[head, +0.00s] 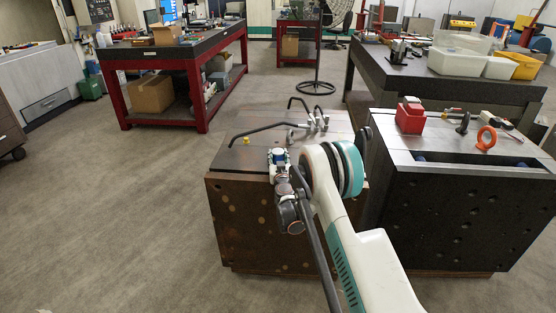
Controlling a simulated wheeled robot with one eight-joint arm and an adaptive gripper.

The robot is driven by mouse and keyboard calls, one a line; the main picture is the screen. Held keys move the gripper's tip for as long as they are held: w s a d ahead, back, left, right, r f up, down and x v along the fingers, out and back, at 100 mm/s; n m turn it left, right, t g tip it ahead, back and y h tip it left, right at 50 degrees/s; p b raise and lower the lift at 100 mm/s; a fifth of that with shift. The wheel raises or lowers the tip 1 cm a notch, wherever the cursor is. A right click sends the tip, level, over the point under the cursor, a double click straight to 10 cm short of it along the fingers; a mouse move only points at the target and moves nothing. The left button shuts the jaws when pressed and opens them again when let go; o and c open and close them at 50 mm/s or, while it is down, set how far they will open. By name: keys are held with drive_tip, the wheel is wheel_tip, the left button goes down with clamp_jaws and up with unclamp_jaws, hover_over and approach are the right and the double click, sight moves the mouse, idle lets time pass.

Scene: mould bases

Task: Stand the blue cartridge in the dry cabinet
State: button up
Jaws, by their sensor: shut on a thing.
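My gripper (279,161) is in the middle of the head view, over the top of the brown, rusty mould base (262,230). I cannot make out a dry cabinet in this view.
A dark mould base (460,215) stands close on the right, carrying a red block (410,116) and an orange ring (486,139). Bent black bars (270,130) lie on the brown base. A red-framed workbench (195,85) stands behind left; open floor (130,200) lies left.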

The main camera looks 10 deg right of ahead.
drive_tip(key=o, duration=1.1)
drive_tip(key=shift+o, duration=0.2)
